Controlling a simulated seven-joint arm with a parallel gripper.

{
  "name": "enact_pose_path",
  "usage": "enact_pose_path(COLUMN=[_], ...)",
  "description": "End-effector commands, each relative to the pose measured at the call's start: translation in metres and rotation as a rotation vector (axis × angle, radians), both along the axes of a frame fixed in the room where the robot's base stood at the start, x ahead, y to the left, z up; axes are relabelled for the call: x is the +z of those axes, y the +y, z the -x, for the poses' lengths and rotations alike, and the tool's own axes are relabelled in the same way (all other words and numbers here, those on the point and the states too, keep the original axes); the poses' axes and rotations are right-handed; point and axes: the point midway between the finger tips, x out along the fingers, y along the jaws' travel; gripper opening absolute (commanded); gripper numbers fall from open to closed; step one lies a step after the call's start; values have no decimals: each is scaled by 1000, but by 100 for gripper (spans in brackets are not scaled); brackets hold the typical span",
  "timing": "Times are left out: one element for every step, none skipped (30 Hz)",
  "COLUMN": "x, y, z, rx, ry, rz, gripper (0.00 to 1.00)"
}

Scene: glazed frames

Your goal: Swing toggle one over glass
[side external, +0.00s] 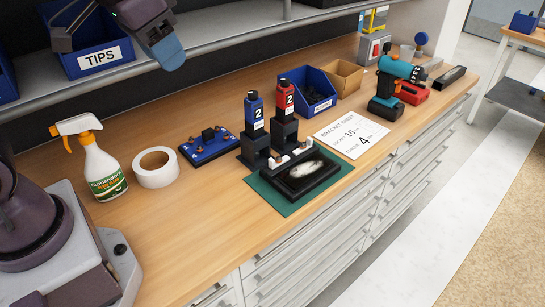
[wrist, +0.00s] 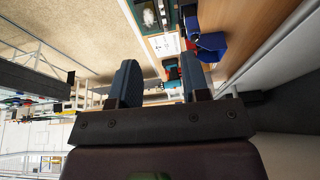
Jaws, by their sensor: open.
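A black glazed frame (side external: 300,180) lies on a green mat (side external: 262,190) on the bench, with a whitish patch on its dark pane. Small brownish and white fittings (side external: 287,158) sit along its back edge; they may be the toggles, but I cannot tell which is toggle one or how each is turned. In the wrist view the frame (wrist: 150,17) is at the top edge. My gripper (wrist: 158,78) is open and empty, its two blue fingers apart. In the side view my gripper (side external: 168,52) hangs high at upper left, well away from the frame.
A blue tray (side external: 207,150), tape roll (side external: 155,168) and spray bottle (side external: 95,160) are left. A paper sheet (side external: 351,134) and teal drill (side external: 395,85) are right. A shelf (side external: 210,35) runs above.

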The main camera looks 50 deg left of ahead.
Motion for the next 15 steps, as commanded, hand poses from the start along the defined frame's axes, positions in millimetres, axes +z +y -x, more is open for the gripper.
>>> enact_pose_path(x=[-6,-9,-14,-19,-24,-33,-40,-47,-58,-66,-75,-88,-96,-106,-117], y=[0,0,0,-1,-1,-1,-1,-2,-2,-2,-2,-2,-2,-2,-2], z=[-21,-32,-46,-57,-68,-82,-93,-103,-116,-125,-134,-145,-152,-159,-167], rx=[0,-1,-1,-2,-1,-2,-3,-4,-4,-4,-3,-2,-1,0,0], ry=[38,54,77,94,111,134,150,167,188,203,219,239,252,265,281], rz=[-3,-3,-4,-5,-5,-5,-4,-4,-3,-2,0,1,3,4,7], gripper=[43,43,43,43,43,43,43,43,43,43,43,43,43,43,43])
